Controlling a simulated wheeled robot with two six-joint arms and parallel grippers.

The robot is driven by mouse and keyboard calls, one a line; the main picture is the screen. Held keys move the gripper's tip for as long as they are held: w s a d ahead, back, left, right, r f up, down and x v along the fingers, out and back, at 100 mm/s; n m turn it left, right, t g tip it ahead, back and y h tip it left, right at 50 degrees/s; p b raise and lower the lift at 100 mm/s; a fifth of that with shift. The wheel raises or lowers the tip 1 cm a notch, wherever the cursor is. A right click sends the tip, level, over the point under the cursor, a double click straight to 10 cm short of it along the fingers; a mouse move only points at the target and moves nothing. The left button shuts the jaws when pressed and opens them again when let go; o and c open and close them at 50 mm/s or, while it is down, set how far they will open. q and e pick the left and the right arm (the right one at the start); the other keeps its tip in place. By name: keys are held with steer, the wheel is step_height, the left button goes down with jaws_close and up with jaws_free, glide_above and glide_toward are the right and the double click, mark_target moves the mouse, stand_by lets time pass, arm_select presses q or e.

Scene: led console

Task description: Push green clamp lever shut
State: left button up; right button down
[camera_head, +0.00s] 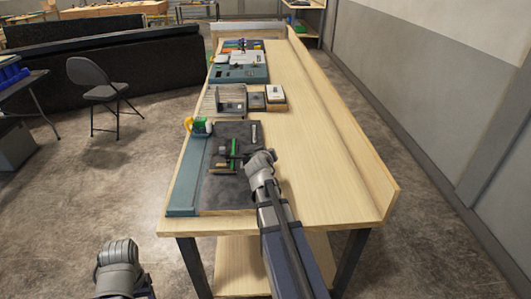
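A small upright green piece, which looks like the clamp lever (234,146), stands on the dark mat (222,193) at the near end of the workbench. My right arm reaches up from the bottom, and its grey wrist is just right of the lever. My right gripper (238,157) is a small dark shape close around or beside the green piece. I cannot tell whether it touches the lever or whether its fingers are open. The clamp's base is partly hidden. My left arm's grey end shows at the bottom left, off the bench; its fingers cannot be made out.
A green and yellow item (199,126) sits at the bench's left edge. A grey rack (228,101) and small boxes (275,96) stand behind the mat. The wooden bench top (311,141) is clear on the right, bounded by a raised edge (354,139).

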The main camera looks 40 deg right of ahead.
arm_select(q)
steer(key=shift+f, duration=0.2)
arm_select(e)
steer(key=shift+s+d+f, duration=0.1)
steer(key=shift+d+f, duration=0.05)
steer(key=shift+f, duration=0.05)
arm_select(q)
steer(key=shift+r, duration=0.2)
arm_select(e)
steer(key=shift+r, duration=0.15)
